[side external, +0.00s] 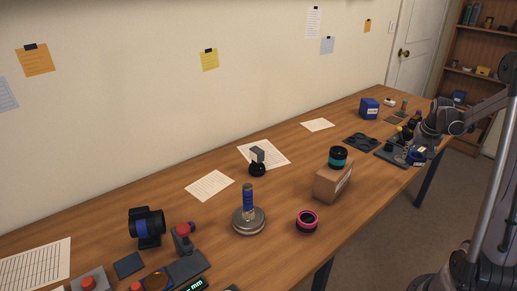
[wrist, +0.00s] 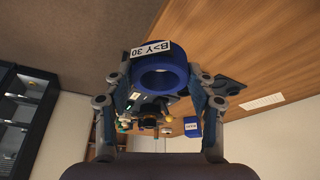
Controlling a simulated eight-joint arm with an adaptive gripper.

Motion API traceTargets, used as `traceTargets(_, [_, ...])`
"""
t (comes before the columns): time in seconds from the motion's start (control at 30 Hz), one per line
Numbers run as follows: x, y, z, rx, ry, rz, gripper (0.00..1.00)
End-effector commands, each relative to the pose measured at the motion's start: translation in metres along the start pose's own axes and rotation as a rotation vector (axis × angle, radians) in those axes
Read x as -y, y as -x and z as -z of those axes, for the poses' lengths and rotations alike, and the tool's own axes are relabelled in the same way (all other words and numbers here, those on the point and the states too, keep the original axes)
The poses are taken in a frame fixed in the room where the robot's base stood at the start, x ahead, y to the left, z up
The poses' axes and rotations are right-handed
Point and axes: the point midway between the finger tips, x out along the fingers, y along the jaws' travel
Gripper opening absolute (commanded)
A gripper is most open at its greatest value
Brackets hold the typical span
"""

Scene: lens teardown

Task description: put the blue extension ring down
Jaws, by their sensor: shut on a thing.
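The blue extension ring (wrist: 160,71) is large in the wrist view, with a white label reading "B>Y 30" on its side. My gripper (wrist: 163,82) is shut on it, one finger on each side of the ring. In the side external view the ring (side external: 416,157) is a small blue shape at the far right end of the table, below my gripper (side external: 417,148). Whether the ring touches the surface under it is too small to tell.
A dark tray (side external: 388,154) with small parts lies beside the ring. A dark holder with round openings (side external: 361,142) is left of it, and a blue box (side external: 369,108) stands behind. A cardboard box (side external: 333,182) carries a teal-banded lens part (side external: 338,158). The table's front edge is close.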

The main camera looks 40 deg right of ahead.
Motion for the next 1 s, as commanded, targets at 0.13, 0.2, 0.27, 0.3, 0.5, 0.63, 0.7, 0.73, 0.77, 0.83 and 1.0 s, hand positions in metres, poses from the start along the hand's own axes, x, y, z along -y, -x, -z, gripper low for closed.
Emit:
traceTargets(0.13, [0.03,-0.021,0.002,0.0,0.005,0.001,0.22])
traceTargets(0.2, [0.044,-0.03,0.003,0.0,0.005,0.002,0.22])
traceTargets(0.27, [0.055,-0.038,0.004,0.0,0.005,0.002,0.22])
traceTargets(0.3, [0.061,-0.043,0.004,0.0,0.003,0.002,0.22])
traceTargets(0.5, [0.082,-0.058,0.005,0.0,0.001,0.001,0.22])
traceTargets(0.63, [0.085,-0.064,0.004,0.0,-0.001,0.0,0.22])
traceTargets(0.7, [0.085,-0.072,0.001,0.0,-0.001,0.0,0.22])
traceTargets(0.73, [0.085,-0.076,-0.001,0.0,-0.001,0.0,0.22])
traceTargets(0.77, [0.085,-0.08,-0.003,0.0,-0.001,0.0,0.22])
traceTargets(0.83, [0.085,-0.089,-0.006,-0.001,-0.001,0.001,0.22])
traceTargets(1.0, [0.085,-0.097,-0.01,-0.001,-0.001,0.001,0.22])
